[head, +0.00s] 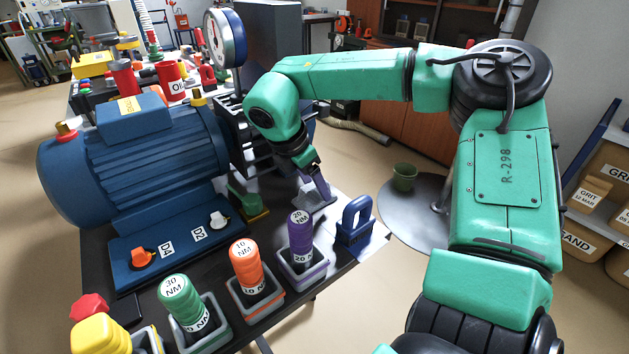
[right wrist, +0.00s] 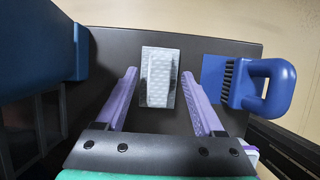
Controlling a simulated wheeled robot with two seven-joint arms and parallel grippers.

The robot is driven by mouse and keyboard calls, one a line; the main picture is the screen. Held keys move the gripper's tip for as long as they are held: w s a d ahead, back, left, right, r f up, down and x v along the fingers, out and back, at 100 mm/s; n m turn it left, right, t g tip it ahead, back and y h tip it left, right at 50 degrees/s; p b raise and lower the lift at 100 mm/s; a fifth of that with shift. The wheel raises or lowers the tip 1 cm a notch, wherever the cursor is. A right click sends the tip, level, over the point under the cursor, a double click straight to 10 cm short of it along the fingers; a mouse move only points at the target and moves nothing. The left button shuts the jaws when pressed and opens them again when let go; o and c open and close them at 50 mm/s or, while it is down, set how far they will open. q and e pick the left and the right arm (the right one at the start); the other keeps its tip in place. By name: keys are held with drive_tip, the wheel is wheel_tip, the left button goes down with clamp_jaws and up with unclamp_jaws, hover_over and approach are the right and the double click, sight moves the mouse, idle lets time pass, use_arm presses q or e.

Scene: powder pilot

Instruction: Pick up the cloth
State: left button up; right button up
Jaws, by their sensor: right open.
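The cloth (right wrist: 160,82) is a pale grey, textured, folded strip on a grey plate on the dark bench top, in the middle of the right wrist view. In the head view, a pale patch (head: 312,202) beneath the gripper appears to be the cloth and its plate, partly hidden. My right gripper (right wrist: 159,73) is open, with one purple finger on each side of the cloth and nothing held. In the head view, the right gripper (head: 317,186) points down over the bench. I cannot tell its exact height above the cloth. My left gripper is not in view.
A blue motor (head: 135,150) fills the left of the bench. Purple (head: 301,238), orange (head: 247,268) and green (head: 183,303) handled tools stand in holders along the front.

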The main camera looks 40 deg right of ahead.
drive_tip(key=shift+d+f, duration=0.2)
drive_tip(key=shift+f, duration=0.15)
drive_tip(key=shift+r, duration=0.1)
clamp_jaws()
drive_tip(key=shift+a, duration=0.1)
use_arm(q)
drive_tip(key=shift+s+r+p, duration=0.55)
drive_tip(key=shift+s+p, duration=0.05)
drive_tip(key=shift+p, duration=0.2)
use_arm(e)
wheel_tip(320, 180, up, 20)
